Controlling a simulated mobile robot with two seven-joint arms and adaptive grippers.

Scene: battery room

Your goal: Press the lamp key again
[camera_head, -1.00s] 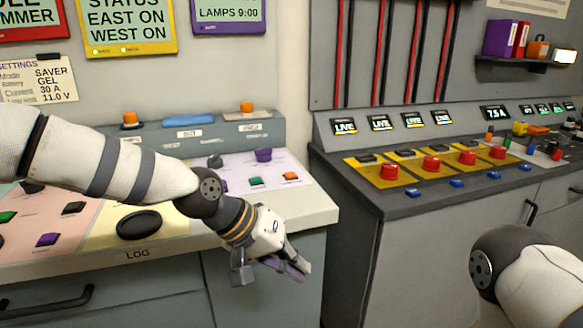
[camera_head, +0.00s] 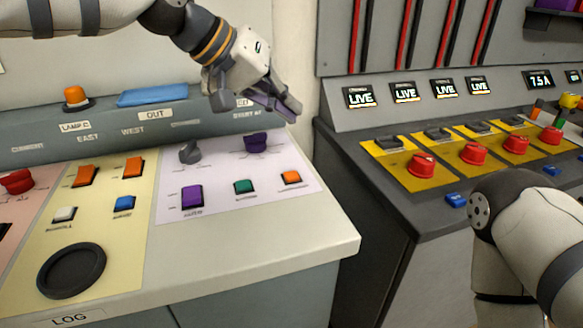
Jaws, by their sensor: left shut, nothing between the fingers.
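My left gripper (camera_head: 280,104) is shut and empty. It hangs in front of the right end of the grey back ledge (camera_head: 30,160) and hides part of that end. On the lilac panel (camera_head: 230,213) below it are a purple rocker key (camera_head: 192,197), a green key (camera_head: 244,187), an orange key (camera_head: 291,177), a grey knob (camera_head: 190,153) and a purple knob (camera_head: 256,143). Their labels are too small to tell which is the lamp key. An orange lamp (camera_head: 76,95) stands on the ledge above a LAMP C label. My right gripper is out of view.
The yellow panel (camera_head: 100,225) holds orange, white and blue keys and a black round pad (camera_head: 71,270). To the right, a dark bench (camera_head: 400,205) carries red knobs on yellow plates. My right arm covers its front right. The desk's front right surface is clear.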

